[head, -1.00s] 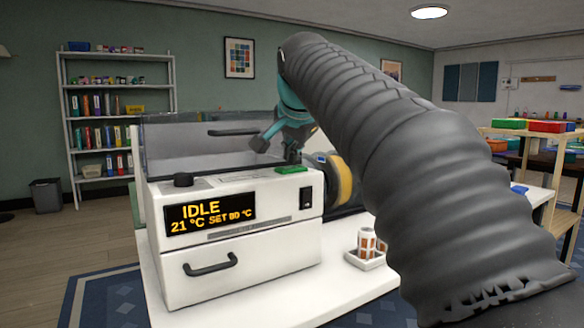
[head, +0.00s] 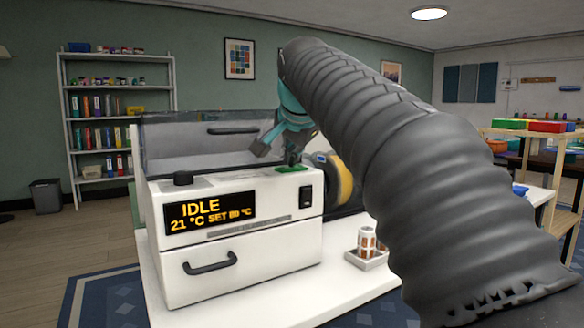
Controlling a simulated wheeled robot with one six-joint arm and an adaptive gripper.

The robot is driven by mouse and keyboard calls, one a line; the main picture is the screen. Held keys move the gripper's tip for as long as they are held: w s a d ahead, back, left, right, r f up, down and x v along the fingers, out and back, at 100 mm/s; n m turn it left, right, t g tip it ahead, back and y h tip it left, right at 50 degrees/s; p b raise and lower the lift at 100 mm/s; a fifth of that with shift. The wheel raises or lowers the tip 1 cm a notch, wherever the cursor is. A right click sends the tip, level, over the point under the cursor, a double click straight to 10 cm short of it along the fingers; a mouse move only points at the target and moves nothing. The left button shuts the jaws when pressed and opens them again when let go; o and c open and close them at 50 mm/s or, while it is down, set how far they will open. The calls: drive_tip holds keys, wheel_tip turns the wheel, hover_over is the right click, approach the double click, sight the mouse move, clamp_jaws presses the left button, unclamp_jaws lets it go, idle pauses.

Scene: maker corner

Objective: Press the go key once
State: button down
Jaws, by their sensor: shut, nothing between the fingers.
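The white machine stands on a white table in the head view. Its front display (head: 210,211) reads IDLE, 21 °C, SET 80 °C. A green key (head: 292,169) lies on the machine's top edge at the right; any lettering on it is too small to read. My gripper (head: 290,164) is shut and empty, with its dark tip pointing down at the green key. The tip looks very close to the key or on it; I cannot tell whether they touch.
A dark knob (head: 183,178) and a black rocker switch (head: 306,197) are on the machine. A clear-walled chamber (head: 200,142) rises behind the panel. A yellow spool (head: 343,182) and a small white tray (head: 367,260) with jars stand at the right.

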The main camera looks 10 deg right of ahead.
idle(0.4)
drive_tip(key=shift+r+p, duration=0.45)
drive_tip(key=shift+p, duration=0.1)
wheel_tip(320, 180, up, 6)
drive_tip(key=p, duration=0.5)
idle(0.7)
drive_tip(key=s+f+n+g, duration=0.1)
drive_tip(key=s+f+n, duration=0.4)
drive_tip(key=s+f, duration=1)
drive_tip(key=s+f+n+g+y, duration=0.1)
drive_tip(key=s+f+n, duration=0.4)
drive_tip(key=s+f, duration=0.9)
wheel_tip(320, 180, down, 6)
drive_tip(key=shift+s+r+g, duration=0.2)
drive_tip(key=shift+s+g, duration=0.2)
drive_tip(key=shift+g, duration=0.4)
